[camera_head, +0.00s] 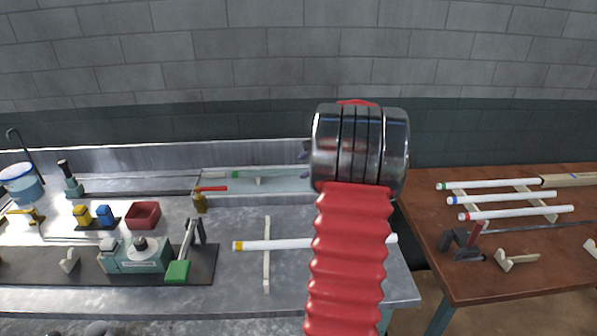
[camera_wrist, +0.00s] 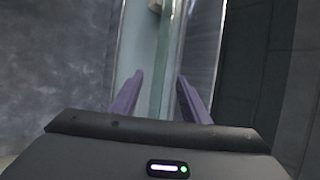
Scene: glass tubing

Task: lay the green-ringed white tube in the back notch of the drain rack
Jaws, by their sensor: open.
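My gripper's purple fingers (camera_wrist: 160,80) are open in the wrist view, above the trough. A long pale strip (camera_wrist: 174,45) runs between them; I cannot tell if it is the tube or the trough's edge. In the head view my arm hides most of the gripper and the trough's right end. A pale notched rack (camera_head: 267,275) stands on the bench, with a yellow-ringed white tube (camera_head: 275,245) across its middle.
A wooden table (camera_head: 500,280) at right bears a rack with green- (camera_head: 490,184), blue- (camera_head: 500,199) and red-ringed (camera_head: 515,213) tubes. A burner-like brass tool with a red lever (camera_head: 202,198) stands before the trough. A red box (camera_head: 143,215) and instruments crowd the left bench.

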